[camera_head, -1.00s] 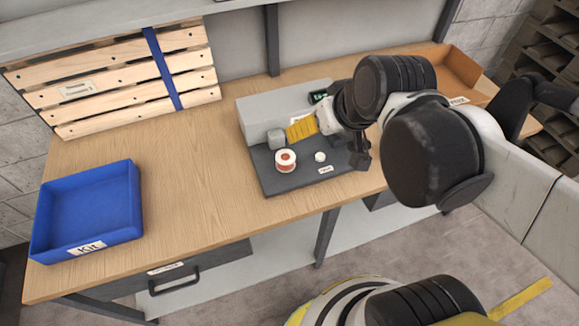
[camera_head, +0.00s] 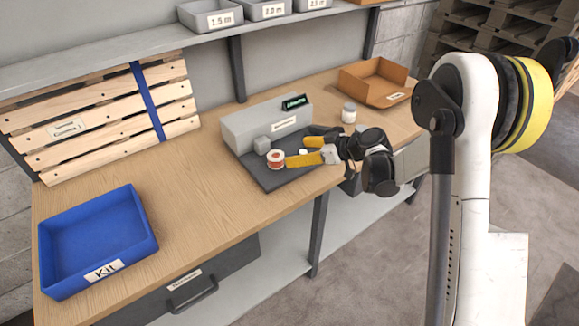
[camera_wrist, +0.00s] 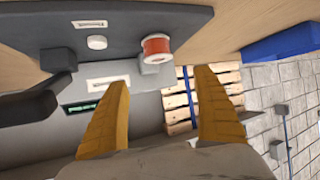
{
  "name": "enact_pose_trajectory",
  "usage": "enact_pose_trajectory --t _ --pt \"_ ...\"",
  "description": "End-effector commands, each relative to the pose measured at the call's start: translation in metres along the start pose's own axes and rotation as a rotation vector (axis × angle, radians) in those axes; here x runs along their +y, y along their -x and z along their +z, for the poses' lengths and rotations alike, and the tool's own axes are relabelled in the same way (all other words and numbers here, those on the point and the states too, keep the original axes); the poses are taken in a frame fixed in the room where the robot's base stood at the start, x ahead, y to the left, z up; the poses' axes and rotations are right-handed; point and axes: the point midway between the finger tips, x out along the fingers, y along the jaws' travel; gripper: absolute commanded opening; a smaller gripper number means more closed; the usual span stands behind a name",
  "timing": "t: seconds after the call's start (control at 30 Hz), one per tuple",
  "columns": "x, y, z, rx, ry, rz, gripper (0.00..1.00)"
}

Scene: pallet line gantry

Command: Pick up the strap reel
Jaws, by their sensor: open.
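The strap reel (camera_head: 276,158) is a small white-flanged spool with a red-orange winding. It stands on the dark base plate of a grey bench machine (camera_head: 265,126). My gripper (camera_head: 297,150) is open, its two yellow fingers just right of the reel and pointing towards it. In the wrist view the reel (camera_wrist: 156,48) lies beyond the gap between the fingertips (camera_wrist: 162,78); nothing is between the fingers. A white round button (camera_wrist: 97,42) sits on the plate beside the reel. In the head view my gripper partly hides the plate's right side.
A blue Kit tray (camera_head: 147,247) stands at the front left of the wooden table. A slatted pallet panel (camera_head: 86,150) leans behind it. A white jar (camera_head: 349,112) and an orange-brown tray (camera_head: 406,91) are at the right. The table between the Kit tray and machine is clear.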

Motion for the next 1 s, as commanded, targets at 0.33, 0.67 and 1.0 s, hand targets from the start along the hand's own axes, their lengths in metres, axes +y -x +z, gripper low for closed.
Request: enact_pose_trajectory --t 0.33,0.67,1.0 --pt "0.0 -0.046 0.005 0.008 0.01 -0.006 0.79" --pt "0.0 -0.082 0.011 0.008 0.009 -0.006 0.79" --pt "0.001 -0.111 0.01 0.007 0.008 -0.003 0.79"
